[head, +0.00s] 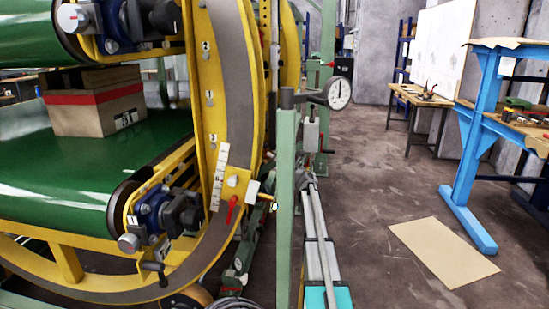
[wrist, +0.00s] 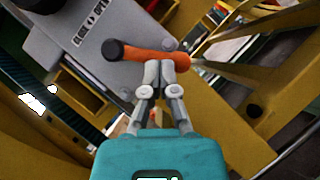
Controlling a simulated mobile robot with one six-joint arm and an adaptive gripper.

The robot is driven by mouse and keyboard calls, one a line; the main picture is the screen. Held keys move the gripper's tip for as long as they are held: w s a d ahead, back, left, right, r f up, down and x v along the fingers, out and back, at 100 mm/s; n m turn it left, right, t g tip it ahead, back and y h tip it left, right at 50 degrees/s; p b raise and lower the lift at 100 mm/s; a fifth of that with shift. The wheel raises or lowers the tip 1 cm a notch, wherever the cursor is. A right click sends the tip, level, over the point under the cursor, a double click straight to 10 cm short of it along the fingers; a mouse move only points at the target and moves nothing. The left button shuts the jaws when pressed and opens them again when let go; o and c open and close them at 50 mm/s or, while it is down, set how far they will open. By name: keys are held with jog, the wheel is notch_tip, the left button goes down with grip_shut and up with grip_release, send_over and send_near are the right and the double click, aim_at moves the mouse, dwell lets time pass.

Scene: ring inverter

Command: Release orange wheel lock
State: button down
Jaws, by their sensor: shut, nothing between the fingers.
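The orange lock handle (wrist: 142,53) shows in the upper middle of the wrist view. It is a short bar with a black end at its left, in front of a grey plate. My gripper (wrist: 159,68) is in the wrist view with its two grey fingertips together and nothing between them. The tips overlap the lower edge of the orange handle's right half in the picture; I cannot tell whether they touch it. I cannot make out the orange handle or the gripper fingers in the head view.
The big yellow ring (head: 228,70) stands at the left, around green conveyor belts (head: 60,185). A cardboard box (head: 95,112) sits on the lower belt.

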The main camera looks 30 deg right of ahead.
jog(key=shift+w+a, duration=0.15)
jog(key=shift+a, duration=0.3)
dwell(0.3)
jog(key=s+a+b+v, duration=0.1)
jog(key=b+v, duration=0.4)
jog(key=v, duration=0.8)
jog(key=shift+s+a, duration=0.25)
jog(key=shift+a, duration=0.35)
jog(key=shift+a, duration=0.1)
